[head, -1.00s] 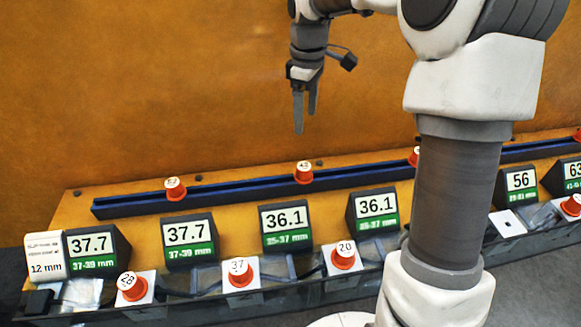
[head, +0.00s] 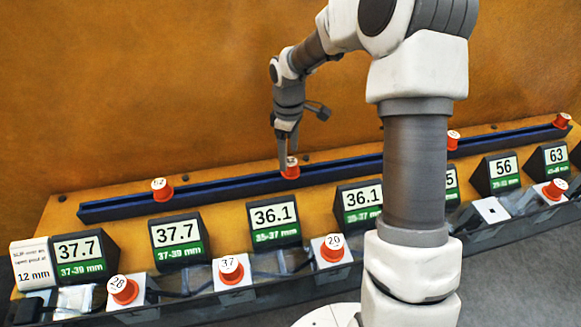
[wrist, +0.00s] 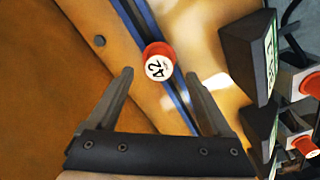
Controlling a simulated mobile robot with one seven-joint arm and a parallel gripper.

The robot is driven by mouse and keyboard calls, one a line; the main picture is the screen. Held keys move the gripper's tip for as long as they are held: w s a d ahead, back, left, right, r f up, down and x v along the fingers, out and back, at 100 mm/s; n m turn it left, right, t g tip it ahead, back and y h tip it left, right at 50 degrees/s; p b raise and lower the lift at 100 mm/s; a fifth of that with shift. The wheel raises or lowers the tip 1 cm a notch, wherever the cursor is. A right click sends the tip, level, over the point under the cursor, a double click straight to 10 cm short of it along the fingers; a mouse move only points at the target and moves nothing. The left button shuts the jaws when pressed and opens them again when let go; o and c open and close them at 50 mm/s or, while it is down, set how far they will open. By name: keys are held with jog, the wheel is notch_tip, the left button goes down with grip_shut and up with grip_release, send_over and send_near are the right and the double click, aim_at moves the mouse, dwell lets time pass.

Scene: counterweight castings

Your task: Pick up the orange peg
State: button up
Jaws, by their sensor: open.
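An orange peg (head: 290,172) with a white numbered top stands in the blue rail (head: 225,190), below my gripper (head: 287,152). In the wrist view the same peg (wrist: 158,50) shows its round white top, which appears to read 42. My gripper (wrist: 160,75) is open there, one finger on each side of the peg's line, with the peg at or just beyond the fingertips. Nothing is held. I cannot tell whether the fingers touch the peg. Other similar orange pegs stand along the rail, such as the one at left (head: 161,192).
In front of the rail stand several displays (head: 180,240) with readings and green bands. Nearer are more orange pegs on white pads, labelled 28 (head: 124,295), 37 (head: 231,272) and 20 (head: 332,250). A 12 mm card (head: 33,265) stands at far left. An orange-brown wall rises behind.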

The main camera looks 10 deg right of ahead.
aim_at(290, 161)
notch_tip(290, 161, down, 4)
jog(key=shift+d+f, duration=0.15)
grip_shut()
dwell(0.4)
jog(key=shift+r, duration=0.65)
notch_tip(290, 161, up, 2)
jog(key=shift+r, duration=0.25)
jog(key=s+d+r, duration=0.7)
jog(key=d, duration=0.2)
jog(key=shift+s+r+b, duration=0.15)
jog(key=shift+b, duration=0.15)
jog(key=shift+d, duration=0.15)
